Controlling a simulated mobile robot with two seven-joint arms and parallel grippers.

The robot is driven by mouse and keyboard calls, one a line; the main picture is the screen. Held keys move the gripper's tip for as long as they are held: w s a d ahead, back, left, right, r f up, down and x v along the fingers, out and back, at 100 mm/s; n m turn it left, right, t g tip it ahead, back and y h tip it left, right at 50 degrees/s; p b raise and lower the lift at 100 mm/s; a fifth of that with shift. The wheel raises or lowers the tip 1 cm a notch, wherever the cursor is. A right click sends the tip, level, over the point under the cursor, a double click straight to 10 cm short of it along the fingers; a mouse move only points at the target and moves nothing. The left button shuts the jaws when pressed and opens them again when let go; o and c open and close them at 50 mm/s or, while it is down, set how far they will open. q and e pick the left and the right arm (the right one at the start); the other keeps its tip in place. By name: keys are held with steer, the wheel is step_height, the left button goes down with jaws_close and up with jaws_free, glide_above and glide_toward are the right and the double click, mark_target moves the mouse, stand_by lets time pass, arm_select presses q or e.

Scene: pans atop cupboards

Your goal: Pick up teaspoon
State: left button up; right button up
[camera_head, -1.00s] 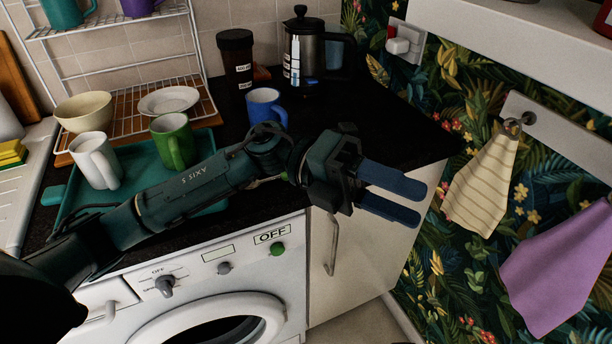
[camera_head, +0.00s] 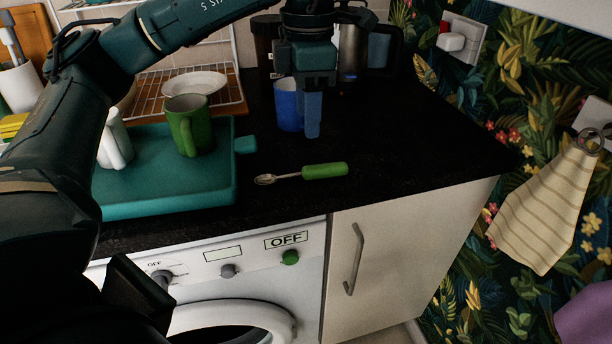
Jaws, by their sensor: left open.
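A teaspoon with a green handle (camera_head: 325,170) and a metal bowl lies flat on the black countertop, near its front edge above the washing machine. The handle points right and the bowl points left. My left gripper (camera_head: 312,130) points down above the counter, behind the teaspoon and apart from it. Its fingers are open and nothing is between them. They look edge-on, so the gap is hard to see. The fingers overlap the blue mug in the picture. My right gripper is not in view.
A blue mug (camera_head: 287,105) stands just behind my left fingers. A teal board (camera_head: 170,195) with a green mug (camera_head: 189,125) and a white mug (camera_head: 117,145) lies left of the teaspoon. A dark French press (camera_head: 352,65) stands behind. The counter right of the teaspoon is clear.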

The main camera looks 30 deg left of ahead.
arm_select(q)
glide_above(306, 168)
steer(key=f, duration=0.5)
steer(key=shift+s+d, duration=0.2)
steer(key=shift+d, duration=0.1)
steer(key=shift+w+a+f, duration=0.1)
steer(key=shift+a+f, duration=0.05)
steer(key=shift+f, duration=1.25)
steer(key=shift+w+a+f, duration=0.1)
steer(key=shift+f, duration=1.25)
steer(key=shift+c, duration=0.2)
jaws_close()
